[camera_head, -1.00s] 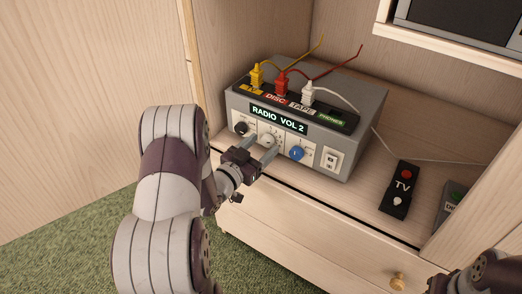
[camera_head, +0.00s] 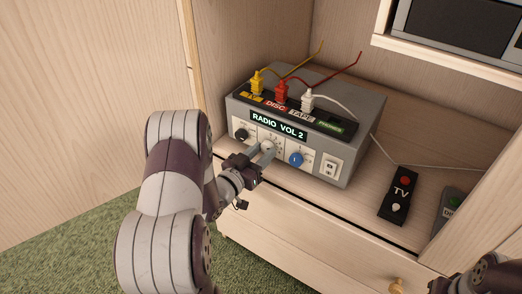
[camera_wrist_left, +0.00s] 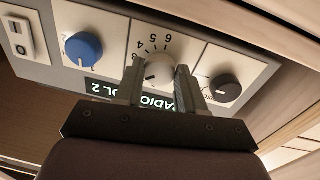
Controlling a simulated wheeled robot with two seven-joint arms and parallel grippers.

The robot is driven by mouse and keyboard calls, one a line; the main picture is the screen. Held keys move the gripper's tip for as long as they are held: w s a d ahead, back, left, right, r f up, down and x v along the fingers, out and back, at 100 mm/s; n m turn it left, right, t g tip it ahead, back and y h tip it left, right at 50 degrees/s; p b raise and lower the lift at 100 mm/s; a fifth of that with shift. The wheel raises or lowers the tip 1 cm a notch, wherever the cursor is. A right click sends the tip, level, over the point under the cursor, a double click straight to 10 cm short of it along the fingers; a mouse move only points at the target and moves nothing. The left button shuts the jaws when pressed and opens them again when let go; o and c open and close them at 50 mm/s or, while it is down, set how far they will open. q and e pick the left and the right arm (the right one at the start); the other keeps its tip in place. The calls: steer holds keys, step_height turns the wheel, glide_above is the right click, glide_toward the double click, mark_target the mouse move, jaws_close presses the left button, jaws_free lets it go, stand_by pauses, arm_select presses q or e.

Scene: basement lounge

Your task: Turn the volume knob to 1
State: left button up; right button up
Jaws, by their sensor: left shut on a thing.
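The grey radio box (camera_head: 348,130) stands on the cabinet shelf, and its display (camera_head: 278,126) reads "RADIO VOL 2". The white-grey volume knob (camera_head: 269,146) is the middle of three knobs, and it also shows in the left wrist view (camera_wrist_left: 158,72) with a number scale around it. My left gripper (camera_head: 264,152) is shut on this knob, one finger on each side. In the left wrist view the fingers partly cover the scale and the display. At the lower right of the head view only part of my right arm shows; its fingertips are out of sight.
A black knob (camera_head: 241,135) and a blue knob (camera_head: 296,160) flank the volume knob closely. A white switch (camera_head: 330,168) sits at the panel's right. Yellow, red and white plugs stand on top. A black TV remote (camera_head: 399,196) and a grey box (camera_head: 449,208) lie to the right.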

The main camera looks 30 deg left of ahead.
arm_select(q)
steer(key=n+p, duration=0.1)
steer(key=n, duration=0.1)
steer(key=shift+r+n+p, duration=0.1)
steer(key=shift+n+p, duration=0.2)
steer(key=shift+p, duration=0.1)
steer(key=shift+n+p, duration=0.4)
steer(key=shift+n, duration=0.4)
steer(key=o, duration=1)
steer(key=shift+o, duration=0.2)
